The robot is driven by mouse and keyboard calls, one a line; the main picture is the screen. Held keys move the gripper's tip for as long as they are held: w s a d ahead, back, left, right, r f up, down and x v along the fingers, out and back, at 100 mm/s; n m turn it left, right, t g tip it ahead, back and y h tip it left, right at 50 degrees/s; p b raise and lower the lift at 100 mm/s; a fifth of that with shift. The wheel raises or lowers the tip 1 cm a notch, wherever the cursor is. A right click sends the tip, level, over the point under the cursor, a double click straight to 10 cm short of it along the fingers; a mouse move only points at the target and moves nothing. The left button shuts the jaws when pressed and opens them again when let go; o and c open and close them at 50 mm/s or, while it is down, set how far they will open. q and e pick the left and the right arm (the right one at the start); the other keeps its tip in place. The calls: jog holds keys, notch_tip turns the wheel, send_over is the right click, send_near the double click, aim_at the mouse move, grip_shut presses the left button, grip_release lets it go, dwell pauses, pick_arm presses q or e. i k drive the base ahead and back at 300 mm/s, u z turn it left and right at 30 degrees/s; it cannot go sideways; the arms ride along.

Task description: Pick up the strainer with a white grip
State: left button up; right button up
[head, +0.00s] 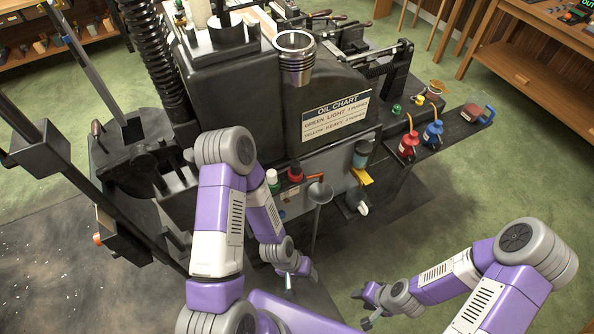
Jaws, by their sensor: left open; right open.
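A small dark tool with a white end (363,209) hangs low at the machine's front ledge, below a yellow piece. It may be the strainer with a white grip, but it is too small to be sure. A grey cone-shaped piece (320,190) with a long stem is to its left. My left gripper (300,279) is open and empty, in front of the machine and below and left of the white end. My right gripper (362,308) is open and empty, farther below, over the floor. Neither gripper touches the tool.
The black machine (400,210) with an oil chart (336,115) fills the middle. A red can (408,146), a blue can (432,134) and a dark red container (477,115) stand on its right shelf. A bottle (272,181) stands near my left arm. Green floor at right is clear.

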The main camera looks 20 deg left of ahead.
aim_at(271, 174)
jog(key=z, duration=1.5)
jog(key=k, duration=1)
jog(key=u, duration=1.1)
jog(key=i, duration=0.15)
jog(key=u, duration=0.3)
